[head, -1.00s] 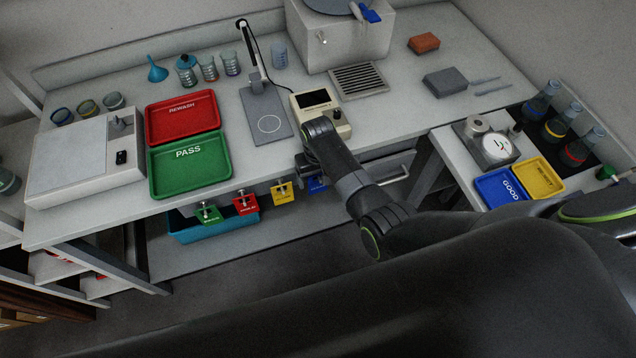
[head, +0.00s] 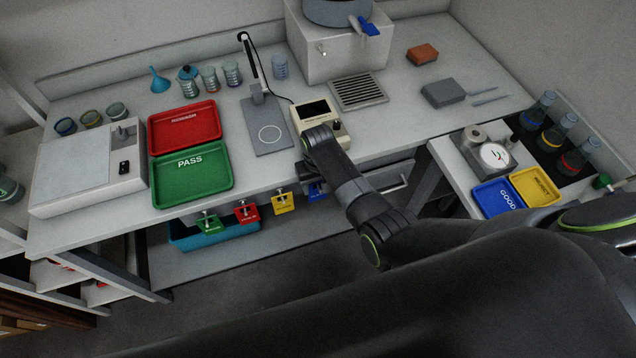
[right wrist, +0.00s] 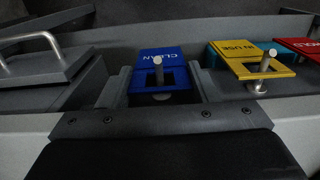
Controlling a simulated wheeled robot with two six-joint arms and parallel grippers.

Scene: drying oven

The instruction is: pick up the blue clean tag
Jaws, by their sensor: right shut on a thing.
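The blue clean tag (right wrist: 157,58) hangs at the front edge of the bench, with a metal peg through its cut-out in the right wrist view. My right gripper (right wrist: 160,88) has one finger on each side of the tag and is shut on it. In the head view the tag (head: 317,195) is partly hidden by my right gripper (head: 311,186) and arm. The tag is still on its peg. My left gripper is not in view.
Yellow (head: 283,203), red (head: 247,212) and green (head: 205,222) tags hang in a row to the left. A beige instrument (head: 319,118) stands on the bench above. A drawer handle (right wrist: 36,50) is close to the gripper's left in the right wrist view.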

